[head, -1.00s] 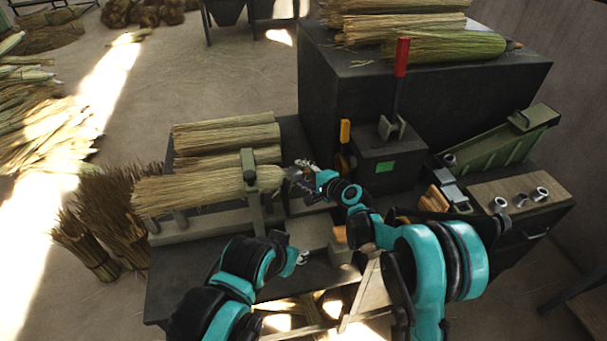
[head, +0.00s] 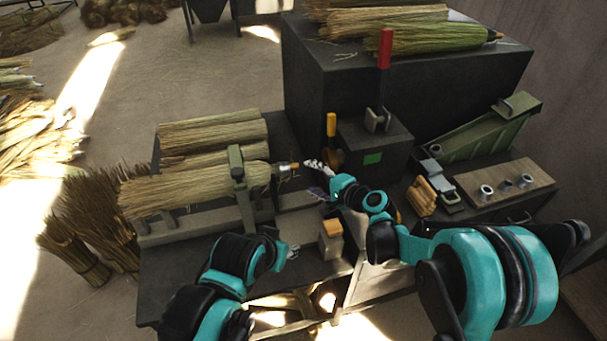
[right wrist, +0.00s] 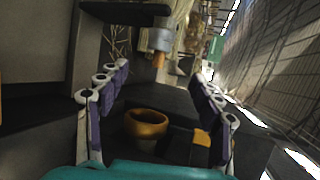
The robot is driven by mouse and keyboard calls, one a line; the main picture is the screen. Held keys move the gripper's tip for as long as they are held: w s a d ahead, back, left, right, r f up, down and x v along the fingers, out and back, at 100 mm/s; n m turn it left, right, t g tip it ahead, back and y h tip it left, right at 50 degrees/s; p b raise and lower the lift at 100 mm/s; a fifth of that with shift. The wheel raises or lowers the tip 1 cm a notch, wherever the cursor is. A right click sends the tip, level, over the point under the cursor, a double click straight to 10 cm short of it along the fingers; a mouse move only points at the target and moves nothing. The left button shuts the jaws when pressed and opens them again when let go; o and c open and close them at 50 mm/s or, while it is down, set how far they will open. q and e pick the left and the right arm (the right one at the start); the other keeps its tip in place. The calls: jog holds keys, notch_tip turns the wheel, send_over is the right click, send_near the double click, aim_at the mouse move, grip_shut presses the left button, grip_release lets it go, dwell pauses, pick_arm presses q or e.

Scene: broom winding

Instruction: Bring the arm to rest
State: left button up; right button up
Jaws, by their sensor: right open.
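My right gripper (head: 311,177) is open, just right of the clamped broom's handle end, with a small gap. In the right wrist view its fingers (right wrist: 160,88) are spread with nothing held between them. The clamped straw broom (head: 195,188) lies level in the green clamp (head: 239,175); its metal-banded end also shows in the right wrist view (right wrist: 158,45). My left gripper (head: 291,251) is low over the table's front part, partly hidden by its own arm; its jaws are too small to read.
A dark machine box with a red lever (head: 385,50) and a yellow handle (head: 331,124) stands behind my right gripper. A wooden block (head: 331,238) sits between the arms. A board with metal rings (head: 505,184) and a green chute (head: 485,135) are at right.

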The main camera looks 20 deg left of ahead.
jog(key=s+d+r+n+h, duration=0.2)
jog(key=s+d+r, duration=0.15)
jog(key=d, duration=0.45)
jog(key=s+d+r+n+h, duration=0.2)
jog(key=s+d+h, duration=0.1)
jog(key=s+d, duration=0.3)
jog(key=s+d+f+n+h, duration=0.1)
jog(key=s+d+n+h, duration=0.1)
jog(key=s+d, duration=0.6)
jog(key=s+d+f+n+h, duration=0.1)
jog(key=s+d+h, duration=0.3)
jog(key=s+d, duration=0.4)
jog(key=d+n, duration=0.1)
jog(key=d, duration=0.4)
jog(key=shift+s+d+h, duration=0.2)
jog(key=shift+d+h, duration=0.05)
jog(key=shift+h, duration=0.15)
jog(key=shift+f, duration=0.1)
